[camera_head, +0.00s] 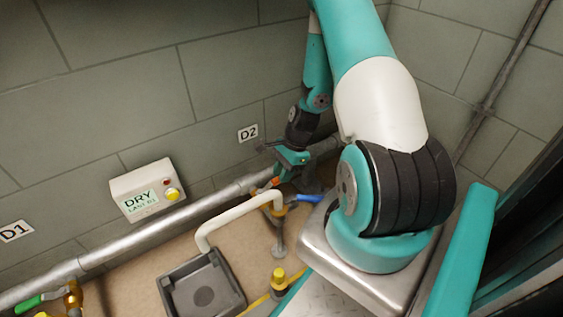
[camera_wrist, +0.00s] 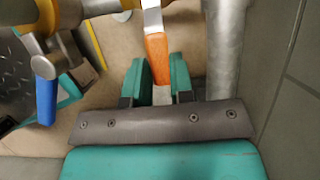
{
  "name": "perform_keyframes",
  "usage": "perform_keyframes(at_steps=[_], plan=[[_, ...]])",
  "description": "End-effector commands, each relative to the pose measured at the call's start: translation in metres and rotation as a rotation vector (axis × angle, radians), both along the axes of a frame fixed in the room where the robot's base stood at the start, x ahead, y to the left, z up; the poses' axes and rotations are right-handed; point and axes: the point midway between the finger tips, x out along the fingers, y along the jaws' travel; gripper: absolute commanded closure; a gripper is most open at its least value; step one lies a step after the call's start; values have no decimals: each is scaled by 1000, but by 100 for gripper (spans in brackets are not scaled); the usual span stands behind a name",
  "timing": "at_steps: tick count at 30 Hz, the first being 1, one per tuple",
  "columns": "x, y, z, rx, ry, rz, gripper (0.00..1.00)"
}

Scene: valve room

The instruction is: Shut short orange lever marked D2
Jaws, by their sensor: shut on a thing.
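The short orange lever (camera_wrist: 157,54) shows in the wrist view, with a bare metal stem running up to the top of the picture. My gripper (camera_wrist: 158,78) has its two teal fingers on either side of the lever's lower end and is shut on it. In the head view, my gripper (camera_head: 283,175) is at the pipe below the D2 sign (camera_head: 248,133). Only a small orange bit of the lever (camera_head: 276,180) shows there; my gripper hides much of it.
A blue lever (camera_head: 309,198) is close to the right of the orange one; it also shows in the wrist view (camera_wrist: 46,98). A cream bent pipe (camera_head: 235,216), a grey basin (camera_head: 202,288) and a box reading DRY (camera_head: 145,190) are nearby. A green lever (camera_head: 42,300) is far left.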

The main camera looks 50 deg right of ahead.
Motion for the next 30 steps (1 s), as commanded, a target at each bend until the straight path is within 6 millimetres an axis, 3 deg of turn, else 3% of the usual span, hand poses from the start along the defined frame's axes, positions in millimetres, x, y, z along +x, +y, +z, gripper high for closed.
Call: perform_keyframes(at_steps=[10,11,14,23,26,30], plan=[[-3,0,0,1,4,-16,100],[-3,0,0,2,5,-16,74],[-3,1,0,1,4,-16,52],[-2,0,2,0,2,-14,52],[-2,-3,11,-1,1,-15,52],[-5,-13,38,-1,-1,-16,52]])
